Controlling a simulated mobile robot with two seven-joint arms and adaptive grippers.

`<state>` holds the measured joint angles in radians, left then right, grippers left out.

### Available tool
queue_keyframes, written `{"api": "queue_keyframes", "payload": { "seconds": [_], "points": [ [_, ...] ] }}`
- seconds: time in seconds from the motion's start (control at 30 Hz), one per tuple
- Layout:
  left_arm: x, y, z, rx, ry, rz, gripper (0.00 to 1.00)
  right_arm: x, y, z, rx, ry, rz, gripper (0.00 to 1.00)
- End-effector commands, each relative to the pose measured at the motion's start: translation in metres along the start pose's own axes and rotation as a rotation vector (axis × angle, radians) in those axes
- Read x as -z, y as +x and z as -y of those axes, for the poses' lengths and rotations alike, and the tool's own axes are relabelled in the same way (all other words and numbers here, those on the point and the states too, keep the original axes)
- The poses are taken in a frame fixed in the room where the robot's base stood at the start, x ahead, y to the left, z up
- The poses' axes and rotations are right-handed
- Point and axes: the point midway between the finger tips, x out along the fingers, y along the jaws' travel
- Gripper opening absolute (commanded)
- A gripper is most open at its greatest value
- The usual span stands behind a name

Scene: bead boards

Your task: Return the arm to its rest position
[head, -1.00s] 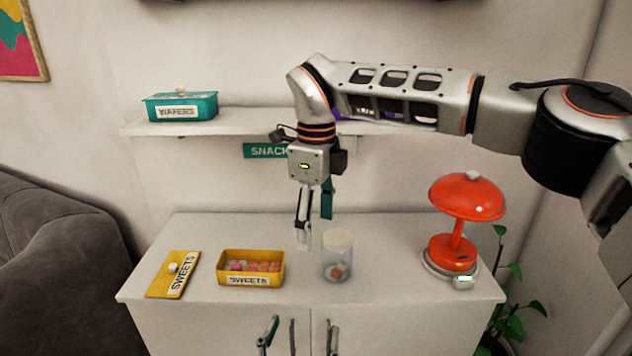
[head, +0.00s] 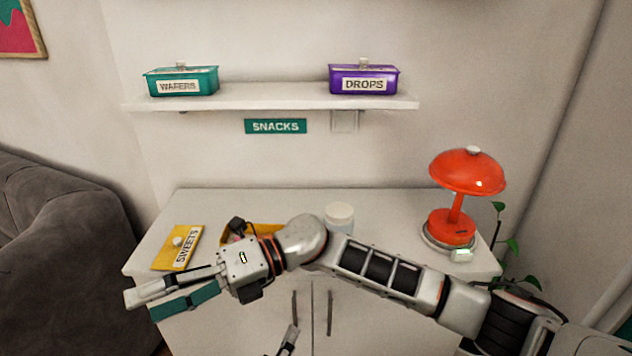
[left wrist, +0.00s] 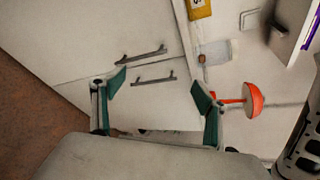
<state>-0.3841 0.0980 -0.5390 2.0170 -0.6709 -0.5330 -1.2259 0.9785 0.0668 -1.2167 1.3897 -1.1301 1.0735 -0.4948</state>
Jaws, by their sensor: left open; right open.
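My right arm reaches in from the right in the head view, low across the cabinet front. Its gripper (head: 142,305) is open and empty, pointing left below the yellow SWEETS lid (head: 188,240). The yellow sweets box (head: 266,229) on the cabinet top is mostly hidden behind this arm. My left gripper shows only as a fingertip at the bottom of the head view (head: 288,342). In the left wrist view it is open and empty (left wrist: 160,87), its teal-padded fingers apart before the cabinet doors.
The wall shelf (head: 270,97) holds a teal WAFERS box (head: 181,81) and a purple DROPS box (head: 364,79). A grey sofa (head: 60,250) stands left.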

Motion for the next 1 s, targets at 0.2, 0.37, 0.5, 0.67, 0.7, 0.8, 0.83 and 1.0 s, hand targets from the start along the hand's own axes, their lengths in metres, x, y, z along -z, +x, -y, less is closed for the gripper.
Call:
{"api": "queue_keyframes", "payload": {
  "seconds": [0.2,0.37,0.5,0.67,0.7,0.8,0.83,1.0],
  "points": [
    [0.004,-0.008,-0.038,-0.064,-0.319,-0.03,0.73,-0.028,-0.023,-0.014,-0.259,0.239,0.366,0.68],
    [0.006,-0.016,-0.063,-0.111,-0.556,-0.037,0.73,-0.042,-0.07,0.004,-0.403,0.441,0.638,0.68],
    [0.007,-0.023,-0.085,-0.153,-0.763,-0.033,0.73,-0.037,-0.124,0.039,-0.503,0.635,0.876,0.68],
    [0.008,-0.033,-0.11,-0.198,-1.001,-0.019,0.73,-0.005,-0.188,0.095,-0.59,0.869,1.145,0.68],
    [0.008,-0.036,-0.115,-0.209,-1.061,-0.013,0.73,0.008,-0.204,0.11,-0.606,0.929,1.211,0.68],
    [0.007,-0.043,-0.13,-0.234,-1.208,0.004,0.73,0.05,-0.241,0.15,-0.639,1.081,1.375,0.68],
    [0.007,-0.045,-0.133,-0.241,-1.252,0.009,0.73,0.064,-0.251,0.161,-0.646,1.125,1.422,0.68],
    [0.005,-0.056,-0.155,-0.276,-1.481,0.047,0.73,0.158,-0.297,0.216,-0.665,1.362,1.667,0.68]
  ]
}}
